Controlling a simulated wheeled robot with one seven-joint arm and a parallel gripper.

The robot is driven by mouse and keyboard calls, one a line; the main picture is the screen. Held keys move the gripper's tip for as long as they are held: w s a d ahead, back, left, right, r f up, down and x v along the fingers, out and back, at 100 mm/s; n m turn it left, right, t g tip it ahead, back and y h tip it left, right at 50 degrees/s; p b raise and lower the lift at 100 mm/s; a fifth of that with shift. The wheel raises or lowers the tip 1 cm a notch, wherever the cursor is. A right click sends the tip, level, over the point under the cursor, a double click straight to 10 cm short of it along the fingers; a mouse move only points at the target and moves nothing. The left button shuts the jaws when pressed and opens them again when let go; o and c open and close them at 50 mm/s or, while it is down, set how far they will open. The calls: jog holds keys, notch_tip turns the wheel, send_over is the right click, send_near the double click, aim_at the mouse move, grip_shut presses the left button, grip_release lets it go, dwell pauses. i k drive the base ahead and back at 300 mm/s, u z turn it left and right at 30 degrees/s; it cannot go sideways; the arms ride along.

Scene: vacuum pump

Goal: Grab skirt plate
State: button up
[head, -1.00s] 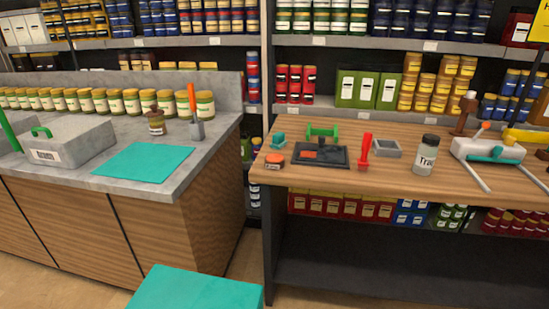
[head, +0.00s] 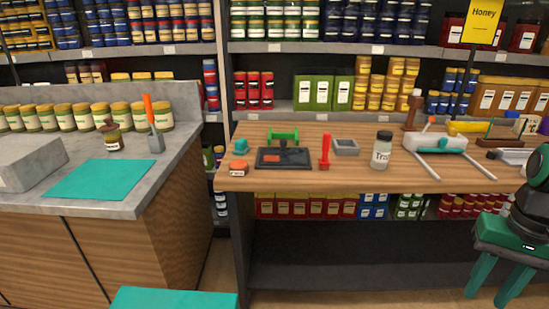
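No part is labelled as the skirt plate, so I cannot tell for certain which it is. A flat black plate (head: 264,160) lies on the wooden bench, with an orange patch on top and a green handled piece (head: 283,138) at its back edge. A small grey square frame (head: 346,146) lies to its right, past an upright red tool (head: 325,152). My gripper (head: 486,297) is at the lower right, in front of the bench and well away from both. Its two teal fingers point down and stand apart, with nothing visible between them.
The wooden bench (head: 400,185) also holds an orange puck (head: 238,167), a teal piece (head: 240,145), a labelled jar (head: 381,150) and a white block with rods (head: 437,143). A grey counter (head: 160,187) stands left, across a gap. Stocked shelves rise behind.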

aim_at(283, 156)
jog(key=i, duration=1.6)
jog(key=z, duration=0.1)
